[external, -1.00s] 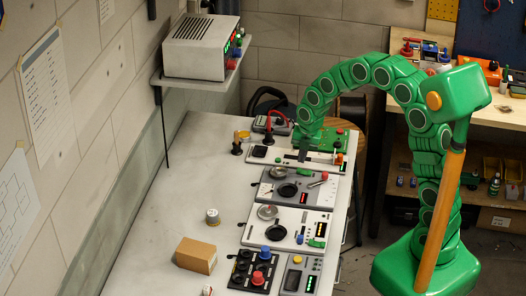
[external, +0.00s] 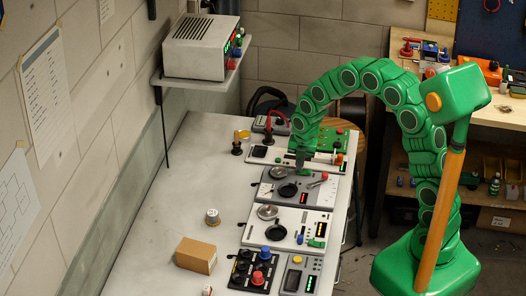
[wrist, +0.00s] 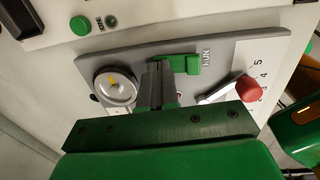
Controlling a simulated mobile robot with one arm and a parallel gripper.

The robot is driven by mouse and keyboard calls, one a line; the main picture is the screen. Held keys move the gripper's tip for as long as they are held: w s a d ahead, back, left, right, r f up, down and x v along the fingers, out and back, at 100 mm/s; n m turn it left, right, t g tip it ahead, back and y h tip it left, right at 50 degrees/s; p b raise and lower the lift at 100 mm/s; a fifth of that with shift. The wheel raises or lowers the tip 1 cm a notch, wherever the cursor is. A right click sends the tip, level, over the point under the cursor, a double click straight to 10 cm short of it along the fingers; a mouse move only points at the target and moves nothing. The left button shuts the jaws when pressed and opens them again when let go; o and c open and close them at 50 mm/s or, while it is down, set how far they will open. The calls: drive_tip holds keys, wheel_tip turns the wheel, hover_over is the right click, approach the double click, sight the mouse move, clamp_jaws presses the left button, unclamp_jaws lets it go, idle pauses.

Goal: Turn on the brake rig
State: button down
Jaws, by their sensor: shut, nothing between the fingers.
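A grey instrument panel (external: 268,197) lies on the bench. In the wrist view this panel (wrist: 215,48) carries a round gauge (wrist: 115,86), a green switch (wrist: 180,64) beside the word RUN, and a lever with a red knob (wrist: 246,88) by a numbered scale. No label naming the brake rig is readable. My gripper (external: 300,163) is at the far edge of this panel. In the wrist view my gripper (wrist: 158,72) is shut and empty, with its fingertips close beside the green switch. Whether they touch it, I cannot tell.
A white panel (wrist: 58,18) with a green button adjoins it. Nearer on the bench are another white panel (external: 315,219), a black button box (external: 238,283) and a cardboard box (external: 196,256). A grey device (external: 201,47) sits on the wall shelf. The bench's left side is mostly clear.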

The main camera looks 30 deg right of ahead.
drive_tip(key=shift+s+d+r, duration=0.1)
drive_tip(key=shift+s+d, duration=0.05)
drive_tip(key=shift+s, duration=0.05)
drive_tip(key=shift+s+d+r, duration=0.15)
drive_tip(key=shift+s+d, duration=0.2)
drive_tip(key=shift+d, duration=0.05)
idle(0.5)
wheel_tip(320, 180, up, 14)
drive_tip(key=w+a, duration=0.1)
drive_tip(key=shift+w+a, duration=0.15)
drive_tip(key=shift+a, duration=0.05)
idle(0.3)
idle(0.4)
